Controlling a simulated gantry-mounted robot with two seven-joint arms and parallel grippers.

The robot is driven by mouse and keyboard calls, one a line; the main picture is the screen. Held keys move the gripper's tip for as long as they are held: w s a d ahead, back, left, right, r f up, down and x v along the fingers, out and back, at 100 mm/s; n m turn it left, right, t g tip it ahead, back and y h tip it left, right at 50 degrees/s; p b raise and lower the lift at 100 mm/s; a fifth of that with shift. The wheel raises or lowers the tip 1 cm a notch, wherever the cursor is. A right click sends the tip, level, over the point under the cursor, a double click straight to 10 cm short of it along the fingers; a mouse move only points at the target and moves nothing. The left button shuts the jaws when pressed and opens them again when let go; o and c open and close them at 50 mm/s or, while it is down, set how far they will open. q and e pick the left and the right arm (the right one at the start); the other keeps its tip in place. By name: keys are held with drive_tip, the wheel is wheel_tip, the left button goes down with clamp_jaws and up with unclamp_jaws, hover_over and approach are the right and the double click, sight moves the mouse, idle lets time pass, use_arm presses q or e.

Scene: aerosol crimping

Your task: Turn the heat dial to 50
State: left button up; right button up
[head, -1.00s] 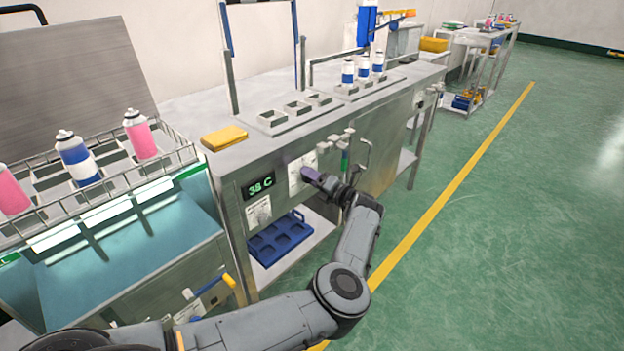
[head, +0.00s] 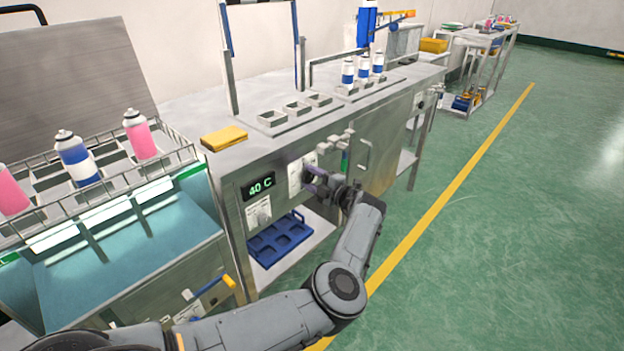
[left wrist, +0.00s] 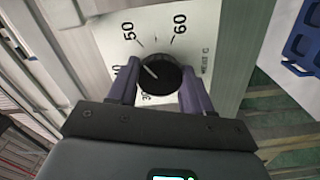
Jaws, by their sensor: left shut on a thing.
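The heat dial is a round black knob (left wrist: 160,76) on a pale scale plate (left wrist: 198,35), with 50 and 60 printed above it in the left wrist view. Its white pointer line slants to the upper left, below the 50. My left gripper (head: 312,182) is at the front panel of the machine; in the left wrist view its two purple fingers (left wrist: 158,85) are shut on the knob from both sides. The green display (head: 259,187) reads 40 C. The lower numbers on the scale are partly hidden by the fingers. My right gripper is not in view.
A yellow block (head: 224,138) lies on the bench edge above the display. A blue tray (head: 280,240) sits on the shelf below. Small fittings (head: 336,146) and a handle stick out right of the dial. A wire rack (head: 110,195) with cans stands left.

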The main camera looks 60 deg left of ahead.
use_arm(q)
drive_tip(key=shift+m, duration=0.3)
idle(0.4)
drive_tip(key=o, duration=1)
drive_tip(key=shift+o, duration=0.2)
drive_tip(key=shift+w+d+p, duration=0.15)
drive_tip(key=shift+d+p, duration=0.2)
drive_tip(key=shift+d, duration=0.3)
drive_tip(key=p+v, duration=0.2)
drive_tip(key=v, duration=0.7)
drive_tip(key=shift+d, duration=0.2)
